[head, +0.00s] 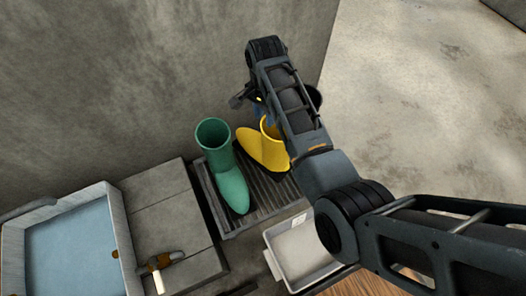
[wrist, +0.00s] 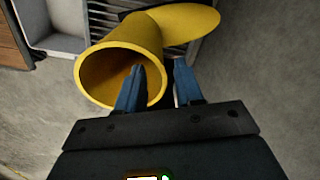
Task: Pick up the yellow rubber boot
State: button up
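The yellow rubber boot (head: 257,149) stands on a dark slatted rack in the head view, its shaft partly hidden behind my arm. In the wrist view the boot (wrist: 155,35) shows its round open top toward the camera. My gripper (wrist: 160,67) is open at the boot's rim. Its left blue finger is over or inside the opening, and its right finger is outside the shaft. A dark gap shows between the shaft and the right finger. In the head view my gripper is mostly hidden by the arm.
A green boot (head: 230,178) stands close left of the yellow one on the slatted rack (head: 235,222). A light grey tray (head: 299,250) lies in front. A blue-bottomed basin (head: 122,240) is at left, with a brown-handled tool (head: 160,263) beside it. A wall rises behind.

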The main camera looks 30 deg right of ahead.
aim_at(265, 122)
notch_tip(265, 122, down, 4)
jog(key=shift+w+d+f+b, duration=0.15)
jog(key=shift+f+b, duration=0.1)
jog(key=shift+b, duration=0.75)
jog(key=shift+c, duration=0.5)
grip_shut()
jog(key=shift+r, duration=0.1)
